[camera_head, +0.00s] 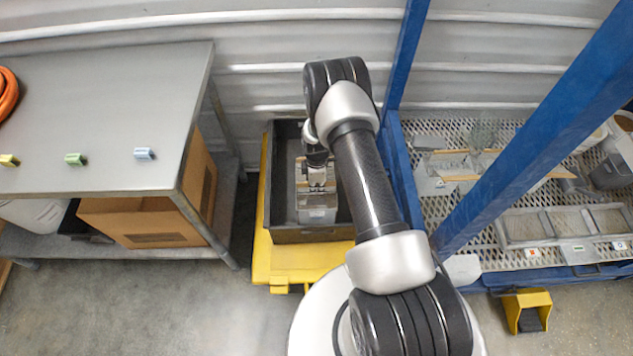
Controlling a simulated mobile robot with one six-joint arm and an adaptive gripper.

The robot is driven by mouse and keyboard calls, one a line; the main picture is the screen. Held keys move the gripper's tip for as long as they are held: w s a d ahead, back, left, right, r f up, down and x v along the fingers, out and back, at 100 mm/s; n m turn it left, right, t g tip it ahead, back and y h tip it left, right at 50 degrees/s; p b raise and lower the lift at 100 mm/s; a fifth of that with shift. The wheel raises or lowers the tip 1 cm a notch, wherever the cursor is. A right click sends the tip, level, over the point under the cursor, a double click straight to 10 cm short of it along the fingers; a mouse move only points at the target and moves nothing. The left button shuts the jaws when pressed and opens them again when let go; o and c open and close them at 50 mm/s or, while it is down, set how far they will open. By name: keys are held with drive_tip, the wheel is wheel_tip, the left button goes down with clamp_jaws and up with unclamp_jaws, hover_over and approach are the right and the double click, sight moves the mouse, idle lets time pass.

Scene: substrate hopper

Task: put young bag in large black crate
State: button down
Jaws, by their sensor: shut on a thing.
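The large black crate (290,235) stands on a yellow base in the middle of the view. My gripper (318,188) points down over the crate's opening and is shut on a pale grey bag (317,214). The bag is within the crate's outline as seen from above. I cannot tell whether it touches the crate floor or hangs above it. My gripper and wrist hide part of the bag, and my arm hides part of the crate's right side.
A grey table (90,110) with small coloured clips stands at left, a cardboard box (140,222) on its lower shelf. The yellow base (282,268) is under the crate. Blue rack posts (405,55) and a mesh shelf (470,215) stand close at right. A yellow pedal (527,310) is on the floor.

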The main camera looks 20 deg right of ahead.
drive_tip(key=shift+w+f, duration=0.15)
drive_tip(key=shift+f, duration=0.55)
drive_tip(key=c, duration=1.7)
unclamp_jaws()
drive_tip(key=shift+s+r, duration=0.1)
drive_tip(key=shift+s, duration=0.1)
